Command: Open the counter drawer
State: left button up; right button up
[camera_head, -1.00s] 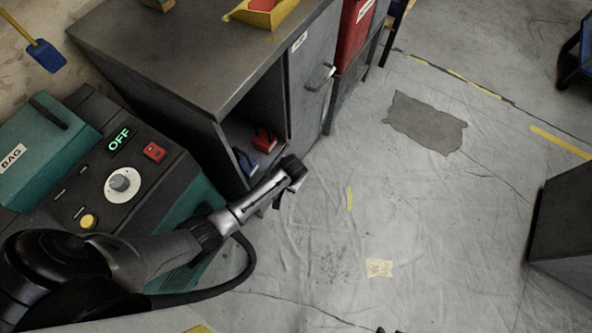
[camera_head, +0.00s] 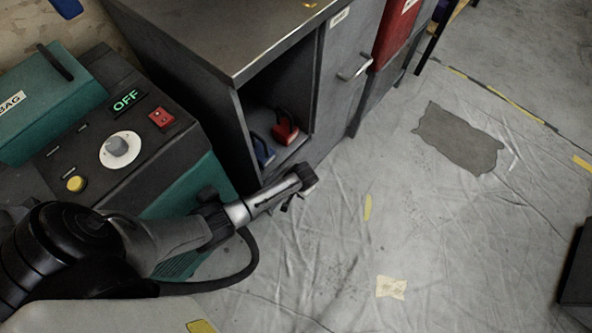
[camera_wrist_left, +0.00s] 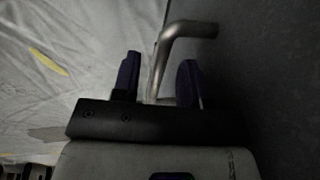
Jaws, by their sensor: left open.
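The grey counter (camera_head: 190,45) stands at upper centre in the head view, with an open cubby in its front. My left gripper (camera_head: 305,183) is low in front of the counter, below the cubby. In the left wrist view the open fingers (camera_wrist_left: 158,82) stand on either side of a bent metal handle (camera_wrist_left: 175,38), which reaches from a dark panel (camera_wrist_left: 260,70) on the right. Contact between handle and fingers cannot be told. The drawer front below the cubby is mostly hidden from the head camera. My right gripper is not in view.
A red padlock (camera_head: 286,127) and a blue padlock (camera_head: 262,150) sit in the cubby. A door handle (camera_head: 356,68) is on the panel to its right. A teal-and-black machine (camera_head: 95,135) showing "OFF" stands at left. The sheeted floor (camera_head: 440,240) at right is largely clear.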

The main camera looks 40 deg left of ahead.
pick_arm(q)
jog(key=shift+f, duration=0.25)
grip_shut()
dwell(0.3)
